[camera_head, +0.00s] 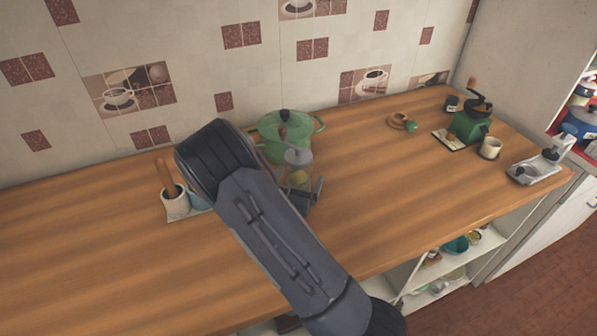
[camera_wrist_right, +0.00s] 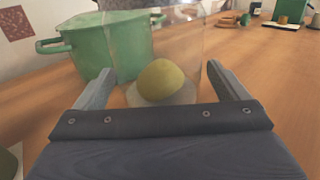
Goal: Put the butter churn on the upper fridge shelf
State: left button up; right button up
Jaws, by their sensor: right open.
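The butter churn (camera_head: 298,158) stands on the wooden counter, a clear jar with a grey top and a yellow lump inside. In the right wrist view its clear jar (camera_wrist_right: 185,45) and the lump are seen close up, between and just beyond the fingertips; its top is out of that view. My right gripper (camera_wrist_right: 158,70) is open, one finger on each side of the jar, with no clear contact. In the head view the right gripper (camera_head: 307,190) is partly hidden behind my arm. The left gripper is not in view. No upper fridge shelf can be made out for certain.
A green lidded pot (camera_head: 270,135) stands close behind the churn. A white crock (camera_head: 176,203) with a wooden handle is to the left. A green grinder (camera_head: 470,122), a cup (camera_head: 490,148) and a metal tray (camera_head: 537,170) stand right. An open unit (camera_head: 580,125) holds pots at the right edge.

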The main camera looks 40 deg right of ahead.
jog(key=shift+w+d, duration=0.1)
jog(key=shift+d, duration=0.05)
jog(key=c, duration=1.4)
jog(key=shift+c, duration=1.4)
jog(key=shift+r, duration=0.1)
